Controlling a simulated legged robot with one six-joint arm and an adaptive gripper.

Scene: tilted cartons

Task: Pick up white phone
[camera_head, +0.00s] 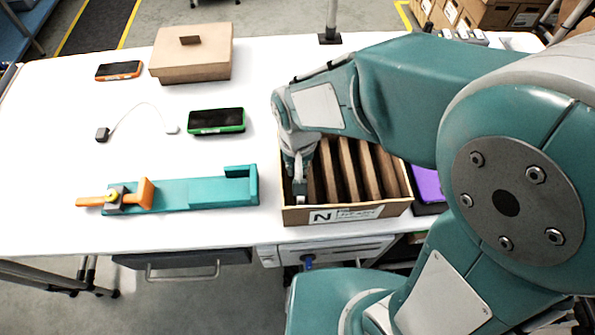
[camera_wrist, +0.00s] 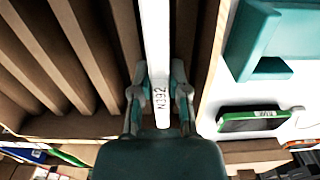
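The white phone (camera_wrist: 156,45) stands on edge in the wrist view, its narrow side facing the camera and marked "N392". It is in the leftmost slot of the divided carton (camera_head: 345,212). My gripper (camera_wrist: 160,85) has a finger on each side of the phone, and both fingertips appear to touch it. In the head view my gripper (camera_head: 299,185) reaches down inside the left end of the carton. There, the phone is mostly hidden by my gripper and the carton wall.
Brown dividers fill the carton right of my gripper. A teal fixture with an orange handle (camera_head: 180,193), a green phone (camera_head: 216,121), an orange phone (camera_head: 118,70) and a closed cardboard box (camera_head: 192,55) lie left. A purple item (camera_head: 427,185) sits right of the carton.

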